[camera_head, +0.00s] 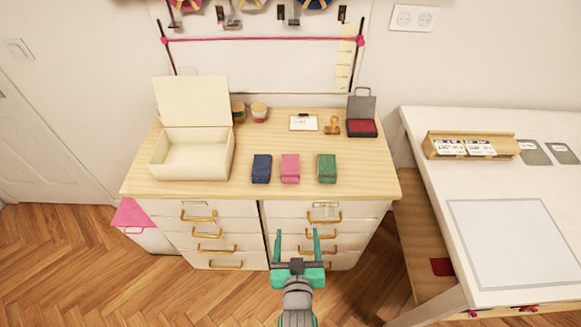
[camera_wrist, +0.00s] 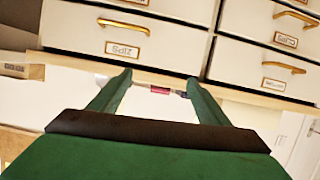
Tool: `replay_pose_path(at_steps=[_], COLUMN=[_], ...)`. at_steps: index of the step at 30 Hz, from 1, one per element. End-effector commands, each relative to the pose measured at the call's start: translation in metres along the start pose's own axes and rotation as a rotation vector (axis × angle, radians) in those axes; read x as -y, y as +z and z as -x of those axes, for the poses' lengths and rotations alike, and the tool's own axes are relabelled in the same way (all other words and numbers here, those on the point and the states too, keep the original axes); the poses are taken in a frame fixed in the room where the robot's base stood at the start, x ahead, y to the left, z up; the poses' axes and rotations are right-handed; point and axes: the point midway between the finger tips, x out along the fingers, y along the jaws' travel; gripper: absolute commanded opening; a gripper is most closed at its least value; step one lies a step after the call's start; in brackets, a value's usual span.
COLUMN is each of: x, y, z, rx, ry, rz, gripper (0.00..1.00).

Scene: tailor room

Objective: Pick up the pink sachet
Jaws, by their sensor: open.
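The pink sachet (camera_head: 290,168) lies near the front edge of the wooden dresser top (camera_head: 225,188). It sits between a dark blue sachet (camera_head: 262,168) on its left and a green sachet (camera_head: 327,168) on its right. My gripper (camera_head: 296,238) is open and empty, in front of the dresser drawers and nearer to me than the sachets. In the wrist view, my two green fingers (camera_wrist: 158,82) are spread apart with nothing held between them.
An open cream box (camera_head: 192,155) stands at the left of the top. Two small jars, a card (camera_head: 303,122), a wooden stamp (camera_head: 333,125) and a red ink pad (camera_head: 361,127) stand at the back. A white table (camera_head: 430,180) is at the right.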

Motion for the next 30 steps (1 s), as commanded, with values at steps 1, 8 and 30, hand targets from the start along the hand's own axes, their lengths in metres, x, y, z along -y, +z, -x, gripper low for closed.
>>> replay_pose_path(at_steps=[1,8,30], x=[0.001,0.004,0.011], y=[-0.016,-0.071,-0.128], z=[-0.015,-0.065,-0.144], rx=[-0.006,0.023,0.065], ry=[0.000,0.003,-0.002], rz=[-0.003,-0.027,-0.066], gripper=[0.70,0.70,0.70])
